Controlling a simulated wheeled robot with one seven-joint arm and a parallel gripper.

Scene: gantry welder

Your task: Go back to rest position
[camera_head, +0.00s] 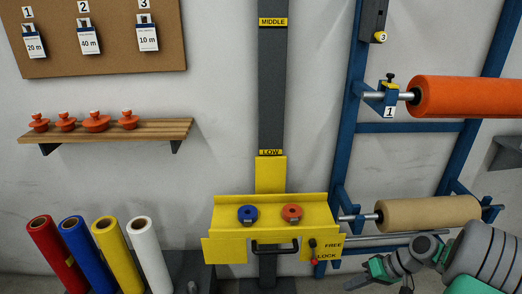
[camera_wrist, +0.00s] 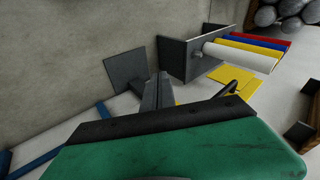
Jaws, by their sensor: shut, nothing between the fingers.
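My gripper (camera_head: 376,270) is at the lower right of the head view, at the end of my grey and green arm. It is shut and empty, touching nothing that I can make out. It sits right of the yellow carriage (camera_head: 228,250) and below the tan roll (camera_head: 430,213). The carriage stands at the LOW mark of the dark column (camera_head: 272,90). It has a blue knob (camera_head: 247,214), an orange knob (camera_head: 291,213), a black handle (camera_head: 275,247) and a FREE/LOCK lever (camera_head: 313,252). In the wrist view, a green and black part fills the bottom.
A blue rack (camera_head: 355,110) with an orange roll (camera_head: 465,96) stands close to my arm. Red, blue, yellow and white rolls (camera_head: 150,255) stand at the lower left. A wooden shelf (camera_head: 105,131) and a tag board (camera_head: 100,60) are on the wall.

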